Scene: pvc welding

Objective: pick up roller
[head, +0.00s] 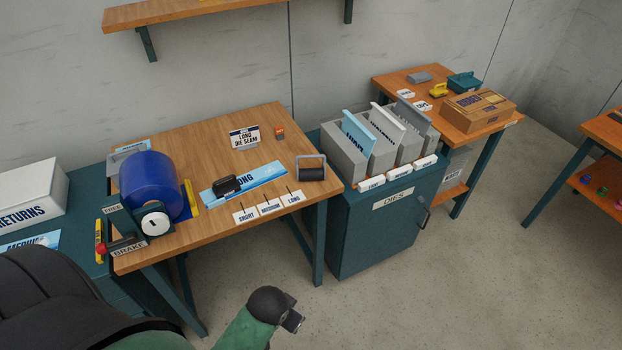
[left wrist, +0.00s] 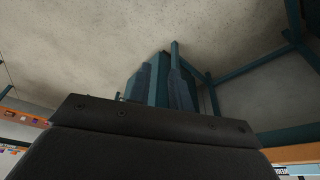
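A green and dark arm part of mine shows low in the head view, apart from the bench and over the floor. The roller cannot be made out there. No right gripper can be identified.
The wooden bench (head: 190,140) also holds a blue drum (head: 150,185) with a brake, a black hand tool (head: 227,185), a sign (head: 244,137) and label cards (head: 268,208). A dies cabinet (head: 385,225) stands close on the right. Open floor lies in front.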

